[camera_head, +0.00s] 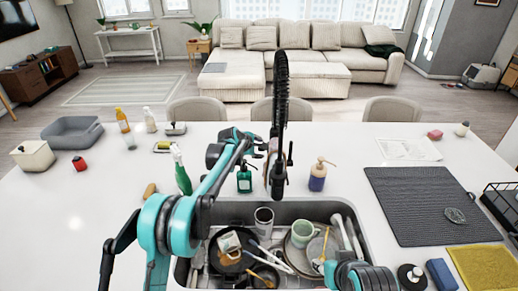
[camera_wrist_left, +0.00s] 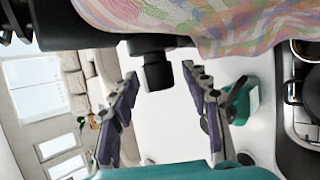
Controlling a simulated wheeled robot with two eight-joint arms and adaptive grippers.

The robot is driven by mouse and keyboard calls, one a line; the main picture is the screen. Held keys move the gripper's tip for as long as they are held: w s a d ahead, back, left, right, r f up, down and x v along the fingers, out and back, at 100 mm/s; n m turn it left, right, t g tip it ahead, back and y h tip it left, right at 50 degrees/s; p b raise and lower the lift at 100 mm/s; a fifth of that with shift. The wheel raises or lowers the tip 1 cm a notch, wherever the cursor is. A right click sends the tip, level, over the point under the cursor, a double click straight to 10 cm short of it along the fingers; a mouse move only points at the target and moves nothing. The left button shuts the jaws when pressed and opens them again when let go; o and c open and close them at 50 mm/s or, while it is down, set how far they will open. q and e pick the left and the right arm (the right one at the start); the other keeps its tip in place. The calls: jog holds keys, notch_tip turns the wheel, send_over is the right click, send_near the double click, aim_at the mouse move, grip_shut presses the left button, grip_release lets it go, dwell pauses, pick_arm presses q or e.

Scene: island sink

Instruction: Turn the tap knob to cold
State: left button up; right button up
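The black tap (camera_head: 281,110) with a coiled spring neck stands upright behind the sink. In the left wrist view, a short dark cylinder (camera_wrist_left: 157,74), which looks like the tap knob, sticks out from a black horizontal body. My left gripper (camera_wrist_left: 160,76) is open, with its two fingers apart on either side of the cylinder's end; I cannot tell whether either touches it. In the head view my left gripper (camera_head: 256,149) is small, just left of the tap. My right arm shows at the bottom edge, but its gripper is not in view.
The sink (camera_head: 352,212) holds pans, a green mug (camera_head: 304,233) and utensils. A patterned cloth (camera_wrist_left: 235,25) fills the wrist view's top. A dark mat (camera_head: 420,195) lies right.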

pick_arm(q)
jog(key=shift+r, duration=0.1)
jog(key=v, duration=1.2)
jog(key=s+a+f+m+y+b, duration=0.1)
jog(key=s+a+f+m+b, duration=0.2)
jog(key=s, duration=0.8)
jog(key=s+a+m+y+b, duration=0.1)
jog(key=s+a+m+b, duration=0.35)
jog(key=s, duration=0.75)
jog(key=s+a+f+m+y+b, duration=0.1)
jog(key=s+a+f+m, duration=0.1)
jog(key=s+f, duration=0.3)
jog(key=s+a+f+m+y+b, duration=0.1)
jog(key=s+f+m, duration=0.3)
jog(key=s, duration=0.4)
jog(key=s+a+f+m+g+y+b, duration=0.1)
jog(key=s+a+f+m+b, duration=0.1)
jog(key=s+f, duration=0.4)
jog(key=shift+s+a+m+b, duration=0.35)
jog(key=shift+s+a+m, duration=0.1)
jog(key=shift+s, duration=0.3)
